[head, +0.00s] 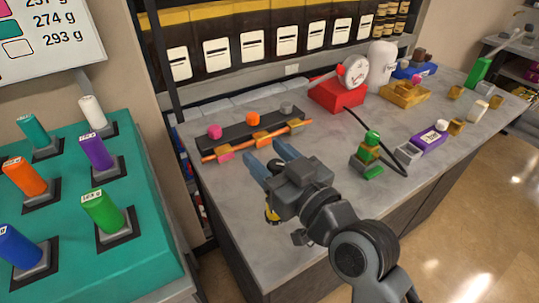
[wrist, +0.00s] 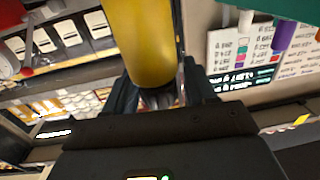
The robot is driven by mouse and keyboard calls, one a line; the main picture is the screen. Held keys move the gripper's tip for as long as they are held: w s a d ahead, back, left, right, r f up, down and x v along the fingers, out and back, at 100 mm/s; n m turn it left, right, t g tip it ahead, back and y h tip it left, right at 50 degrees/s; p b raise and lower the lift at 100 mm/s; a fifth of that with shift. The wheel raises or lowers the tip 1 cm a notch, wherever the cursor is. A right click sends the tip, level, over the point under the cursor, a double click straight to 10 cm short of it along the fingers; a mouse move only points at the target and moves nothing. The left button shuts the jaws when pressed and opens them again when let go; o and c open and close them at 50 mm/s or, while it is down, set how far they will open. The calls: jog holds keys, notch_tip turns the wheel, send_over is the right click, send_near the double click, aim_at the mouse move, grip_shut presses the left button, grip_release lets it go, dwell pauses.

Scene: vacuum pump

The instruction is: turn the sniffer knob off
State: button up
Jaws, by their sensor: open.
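I cannot tell which part is the sniffer knob, as no label for it is readable. A black rail on the counter carries a pink knob (head: 214,131), an orange knob (head: 253,118) and a grey knob (head: 287,107). A copper pipe (head: 240,145) with small blocks runs along its front. A green-topped fitting (head: 370,145) stands to the right, with a black hose beside it. My gripper (head: 266,155) is open, its blue fingers toward the rail. A yellow cylinder (wrist: 138,42) looms large ahead of the fingers in the wrist view; whether it is between them is unclear.
A red pump-like unit (head: 338,92) with a round gauge (head: 353,69) stands behind. A purple box (head: 429,139) and brass parts lie on the right. A teal stand (head: 75,190) with colored cylinders is at left. The grey counter (head: 225,200) is clear left of my arm.

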jog(key=shift+c, duration=0.3)
jog(key=c, duration=0.9)
jog(key=shift+c, duration=0.2)
